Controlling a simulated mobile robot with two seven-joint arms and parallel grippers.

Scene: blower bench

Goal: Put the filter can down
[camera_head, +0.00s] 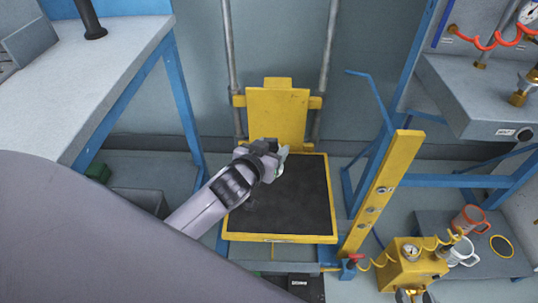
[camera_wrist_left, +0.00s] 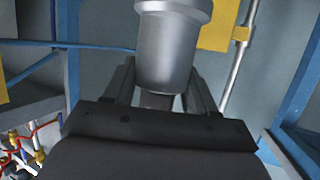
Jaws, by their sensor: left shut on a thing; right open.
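The filter can is a smooth grey metal cylinder with a wider rim, seen large in the left wrist view (camera_wrist_left: 172,50). My left gripper (camera_wrist_left: 160,92) is shut on it, with a dark finger on each side. In the head view my left gripper (camera_head: 272,160) is over the back left part of the yellow-framed lift platform with its black mat (camera_head: 300,205). There the can is mostly hidden by the gripper; only small pale parts show beside it. I cannot tell the gap between can and mat.
The black mat is otherwise bare. A yellow post (camera_head: 382,190) stands at the platform's right, with a yellow gauge unit (camera_head: 410,268) near its foot. An orange mug (camera_head: 470,220) and a white mug (camera_head: 461,252) stand further right. A grey bench (camera_head: 90,90) is at left.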

